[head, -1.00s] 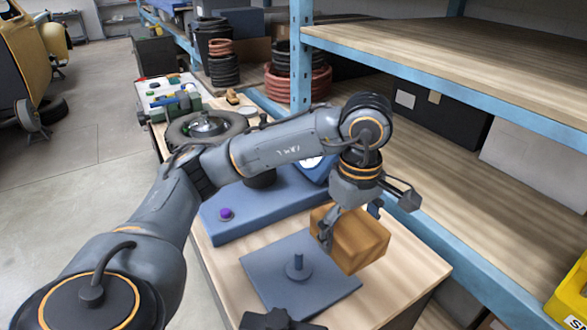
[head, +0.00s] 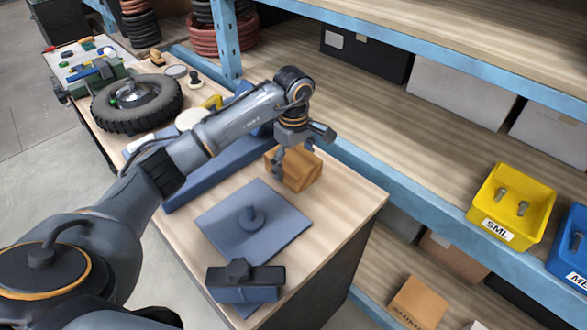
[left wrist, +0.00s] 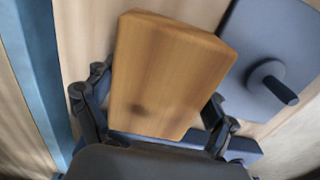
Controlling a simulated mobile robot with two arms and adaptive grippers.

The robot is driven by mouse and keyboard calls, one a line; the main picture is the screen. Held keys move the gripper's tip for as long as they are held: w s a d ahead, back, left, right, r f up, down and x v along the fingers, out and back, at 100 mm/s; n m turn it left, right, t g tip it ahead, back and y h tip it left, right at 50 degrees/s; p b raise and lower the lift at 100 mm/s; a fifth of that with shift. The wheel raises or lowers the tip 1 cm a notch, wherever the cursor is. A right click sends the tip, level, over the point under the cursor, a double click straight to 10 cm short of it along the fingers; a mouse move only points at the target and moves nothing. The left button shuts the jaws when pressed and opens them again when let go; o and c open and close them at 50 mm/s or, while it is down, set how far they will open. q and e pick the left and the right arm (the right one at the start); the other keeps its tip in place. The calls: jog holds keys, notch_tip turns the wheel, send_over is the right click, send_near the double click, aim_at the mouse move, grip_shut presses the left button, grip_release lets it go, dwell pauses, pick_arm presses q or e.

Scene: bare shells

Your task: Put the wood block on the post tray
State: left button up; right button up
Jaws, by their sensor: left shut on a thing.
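The wood block (head: 297,172) is an orange-brown box at the back right of the workbench, just beyond the post tray. My left gripper (head: 292,160) is shut on it from above. In the left wrist view the block (left wrist: 170,75) sits between the two fingers, slightly tilted in the picture. I cannot tell whether its underside touches the bench. The post tray (head: 225,218) is a flat blue-grey square plate with a short upright post. Its plate (left wrist: 290,40) and post also show at the right of the left wrist view, apart from the block.
A dark-topped blue fixture (head: 245,285) stands in front of the tray. A long blue slab (head: 205,175) lies behind it, with a tyre (head: 137,103) farther left. Blue shelving (head: 400,190) runs along the bench's right side, holding a yellow bin (head: 512,205).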

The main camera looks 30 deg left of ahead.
pick_arm(q)
notch_tip(320, 180, down, 2)
jog(key=shift+f+p, duration=0.1)
jog(key=shift+p, duration=0.7)
jog(key=shift+f, duration=0.4)
jog(key=shift+f, duration=0.15)
jog(key=o, duration=1.2)
jog(key=shift+o, duration=0.6)
